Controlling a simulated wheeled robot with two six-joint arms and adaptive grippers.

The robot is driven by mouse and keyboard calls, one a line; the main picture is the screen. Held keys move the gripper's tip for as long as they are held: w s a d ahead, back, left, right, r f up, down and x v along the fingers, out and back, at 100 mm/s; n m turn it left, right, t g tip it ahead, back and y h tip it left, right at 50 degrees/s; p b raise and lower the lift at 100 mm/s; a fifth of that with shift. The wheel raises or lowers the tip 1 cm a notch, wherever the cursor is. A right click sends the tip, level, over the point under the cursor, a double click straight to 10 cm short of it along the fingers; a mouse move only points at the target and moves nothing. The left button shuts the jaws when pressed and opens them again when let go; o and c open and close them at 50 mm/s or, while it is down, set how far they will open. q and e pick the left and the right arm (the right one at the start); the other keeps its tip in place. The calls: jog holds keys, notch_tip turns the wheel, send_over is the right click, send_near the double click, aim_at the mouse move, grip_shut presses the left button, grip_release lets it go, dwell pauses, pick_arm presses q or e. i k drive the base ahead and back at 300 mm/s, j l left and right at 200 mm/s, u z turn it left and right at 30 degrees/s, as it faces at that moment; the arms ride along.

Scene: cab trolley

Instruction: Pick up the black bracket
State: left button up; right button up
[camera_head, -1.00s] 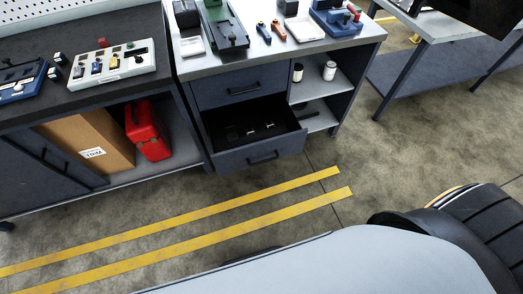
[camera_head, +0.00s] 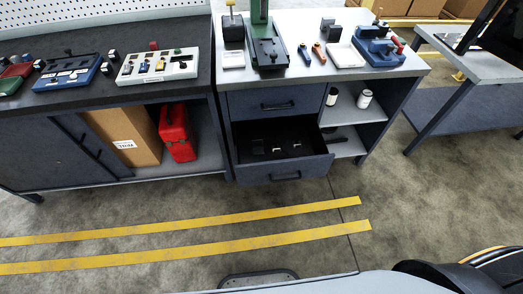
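I cannot clearly make out which item is the black bracket. A small dark piece (camera_head: 257,147) lies in the open drawer (camera_head: 328,160), beside small light-coloured parts. A dark flat item (camera_head: 338,141) lies on the lower open shelf to the right of the drawer. Dark grey blocks (camera_head: 327,24) stand on the light worktop (camera_head: 292,80). All are too small to identify surely. Neither of my grippers is in view.
A closed drawer (camera_head: 275,103) sits above the open one. Screwdrivers (camera_head: 312,53), a green-and-black device (camera_head: 266,48) and a blue fixture (camera_head: 378,46) stand on the worktop. A red canister (camera_head: 176,132) and cardboard box (camera_head: 124,135) fill the left shelf. The striped floor in front is clear.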

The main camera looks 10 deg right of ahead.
aim_at(257, 148)
jog(key=i+j+z, duration=0.1)
jog(key=j+z, duration=0.15)
jog(key=z, duration=0.15)
jog(key=j+z, duration=0.2)
jog(key=z, duration=0.2)
jog(key=j+z, duration=0.4)
jog(key=j, duration=2.15)
